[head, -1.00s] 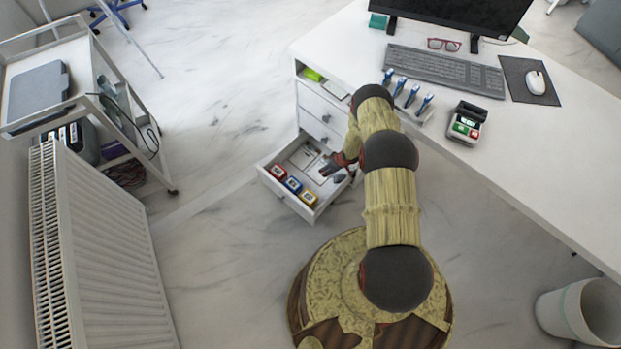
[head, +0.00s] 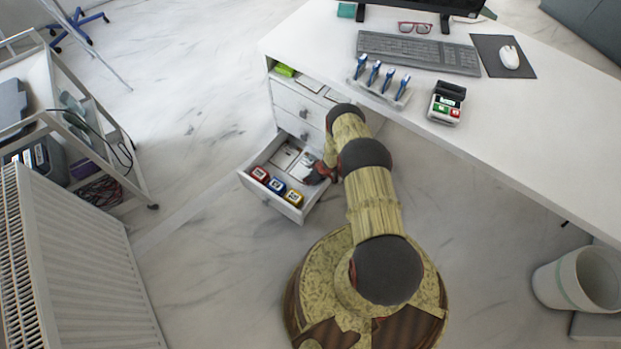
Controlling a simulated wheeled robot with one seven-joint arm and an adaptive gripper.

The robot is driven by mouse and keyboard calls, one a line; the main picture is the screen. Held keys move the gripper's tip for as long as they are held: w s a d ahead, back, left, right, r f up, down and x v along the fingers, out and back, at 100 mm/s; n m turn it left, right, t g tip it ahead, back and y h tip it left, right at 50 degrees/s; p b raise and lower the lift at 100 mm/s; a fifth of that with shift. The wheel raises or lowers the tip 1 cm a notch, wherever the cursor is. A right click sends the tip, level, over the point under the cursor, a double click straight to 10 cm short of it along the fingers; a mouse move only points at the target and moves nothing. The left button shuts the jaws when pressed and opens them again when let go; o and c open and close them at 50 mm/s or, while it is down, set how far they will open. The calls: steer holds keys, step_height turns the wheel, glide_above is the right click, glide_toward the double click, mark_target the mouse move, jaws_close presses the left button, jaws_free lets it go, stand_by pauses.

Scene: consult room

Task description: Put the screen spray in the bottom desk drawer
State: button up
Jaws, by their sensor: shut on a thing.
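The bottom desk drawer (head: 245,180) is pulled open below the desk's left end. My gripper (head: 311,178) is at the right part of this drawer, pointing down into it. It is shut on a small greyish thing, which I take to be the screen spray; the fingers and arm hide most of it. I cannot tell whether it touches the drawer floor. Flat pale items (head: 285,157) lie farther back in the drawer.
The white desk (head: 300,45) carries a keyboard (head: 418,53), a toothbrush-like rack (head: 382,88) and a small device (head: 446,103). A radiator (head: 70,270) and trolley (head: 85,125) stand left; a bin (head: 575,280) stands right.

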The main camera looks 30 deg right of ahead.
steer(key=o, duration=1.2)
steer(key=shift+f, duration=0.1)
steer(key=shift+o, duration=0.2)
steer(key=p+v, duration=0.5)
steer(key=v, duration=0.7)
steer(key=shift+d, duration=0.1)
